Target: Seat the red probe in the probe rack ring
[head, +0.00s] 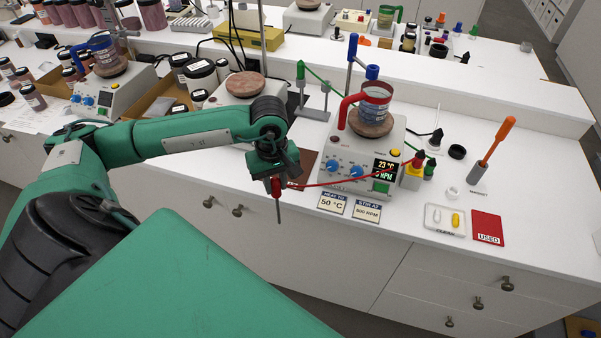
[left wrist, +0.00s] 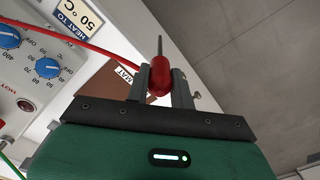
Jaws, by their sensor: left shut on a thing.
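My left gripper (head: 277,180) is shut on the red probe (head: 276,188) by its red handle, in front of the bench edge. The probe's thin metal tip points down in the head view. In the left wrist view the red handle (left wrist: 159,76) sits between the two fingers, with the metal tip beyond them. A red cable (head: 330,184) runs from the probe across the front of the hotplate (head: 345,158). A small stand with green tops (head: 325,88) and a grey base (head: 310,112) is behind the hotplate; I cannot tell clearly which part is the rack ring.
A beaker (head: 374,112) with a red holder stands on the hotplate. A brown mat (head: 303,165) lies beside the gripper. Two label cards (head: 333,202) lie at the front edge. A white tray (head: 445,218) and red USED mat (head: 487,228) are at right.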

